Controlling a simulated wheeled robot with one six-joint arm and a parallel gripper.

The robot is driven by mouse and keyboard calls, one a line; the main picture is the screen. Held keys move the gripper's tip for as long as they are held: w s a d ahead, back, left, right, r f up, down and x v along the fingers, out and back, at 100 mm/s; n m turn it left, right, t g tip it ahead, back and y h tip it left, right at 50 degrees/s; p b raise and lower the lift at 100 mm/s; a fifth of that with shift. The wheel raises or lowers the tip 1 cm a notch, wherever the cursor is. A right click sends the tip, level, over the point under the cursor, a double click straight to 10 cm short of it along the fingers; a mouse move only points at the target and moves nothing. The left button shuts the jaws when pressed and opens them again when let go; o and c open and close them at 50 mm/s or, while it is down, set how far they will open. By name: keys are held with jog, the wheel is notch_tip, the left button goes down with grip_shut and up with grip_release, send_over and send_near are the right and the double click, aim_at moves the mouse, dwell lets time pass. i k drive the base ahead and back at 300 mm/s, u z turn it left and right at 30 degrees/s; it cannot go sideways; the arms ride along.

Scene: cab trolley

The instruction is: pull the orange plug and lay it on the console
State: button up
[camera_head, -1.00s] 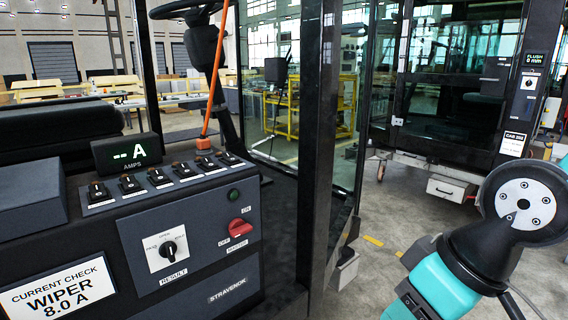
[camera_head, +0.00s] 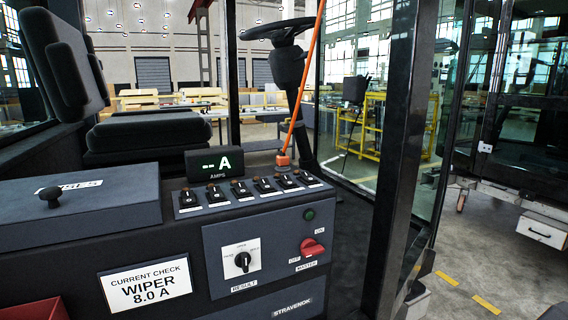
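The orange plug (camera_head: 283,160) stands at the back right of the console, behind the row of switches. An orange cord (camera_head: 305,85) runs up from it and out of the top of the picture. The console (camera_head: 130,240) is a dark box with a switch row, a result knob, a red master switch and a label reading "Current check wiper 8.0 A". My gripper is not in view.
An amps display (camera_head: 213,162) reads "-- A". A closed fuse box lid (camera_head: 75,208) with a black knob covers the console's left. A red bin (camera_head: 32,311) shows at bottom left. A black cab post (camera_head: 402,150) stands right of the console.

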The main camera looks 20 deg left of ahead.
aim_at(282, 160)
jog(key=k, duration=0.65)
jog(key=u, duration=0.45)
jog(key=i, duration=0.9)
jog(key=u, duration=0.5)
jog(key=i, duration=0.6)
jog(key=u, duration=0.05)
